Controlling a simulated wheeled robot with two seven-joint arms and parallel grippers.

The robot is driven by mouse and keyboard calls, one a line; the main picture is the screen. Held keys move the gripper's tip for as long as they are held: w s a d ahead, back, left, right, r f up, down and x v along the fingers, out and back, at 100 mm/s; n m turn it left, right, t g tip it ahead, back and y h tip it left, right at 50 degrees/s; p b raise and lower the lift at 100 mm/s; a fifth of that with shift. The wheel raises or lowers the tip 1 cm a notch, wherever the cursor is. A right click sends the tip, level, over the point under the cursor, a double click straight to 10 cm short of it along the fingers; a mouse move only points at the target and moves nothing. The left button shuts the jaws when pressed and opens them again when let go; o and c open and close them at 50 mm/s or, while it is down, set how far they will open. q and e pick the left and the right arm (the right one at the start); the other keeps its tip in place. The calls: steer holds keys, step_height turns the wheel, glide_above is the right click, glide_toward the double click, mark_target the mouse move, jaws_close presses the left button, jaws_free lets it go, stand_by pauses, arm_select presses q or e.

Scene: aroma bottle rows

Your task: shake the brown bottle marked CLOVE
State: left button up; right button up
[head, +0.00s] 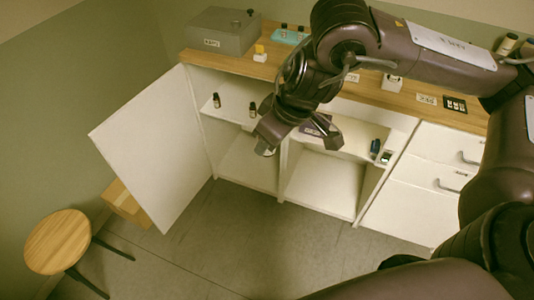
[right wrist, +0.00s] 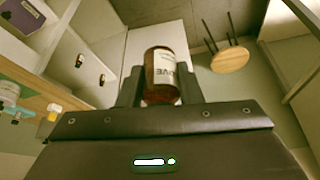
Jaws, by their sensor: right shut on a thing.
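A brown bottle (right wrist: 162,78) with a white label sits between the fingers of my right gripper (right wrist: 160,88) in the right wrist view. The letters "OVE" show on the label; the rest is turned away. In the head view my right gripper (head: 268,142) is in front of the open cabinet, with only a small pale part of what it holds showing below the fingers. It is shut on the bottle, clear of the shelf. My left gripper is not in view.
Small dark bottles (head: 216,100) and (head: 252,109) stand on the cabinet shelf. The white cabinet door (head: 150,145) is swung open at left. A wooden stool (head: 57,242) stands on the floor, and a grey box (head: 222,32) is on the counter. The floor in front is clear.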

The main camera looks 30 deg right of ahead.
mark_target(269, 155)
steer(key=shift+r, duration=0.55)
step_height(269, 155, down, 6)
steer(key=shift+f, duration=0.1)
step_height(269, 155, up, 6)
steer(key=shift+r, duration=0.1)
step_height(269, 155, down, 6)
steer(key=shift+f, duration=0.1)
step_height(269, 155, up, 6)
steer(key=shift+r, duration=0.1)
step_height(269, 155, down, 6)
steer(key=shift+f, duration=0.15)
step_height(269, 155, up, 6)
steer(key=shift+r, duration=0.15)
step_height(269, 155, down, 6)
steer(key=shift+f, duration=0.15)
stand_by(0.9)
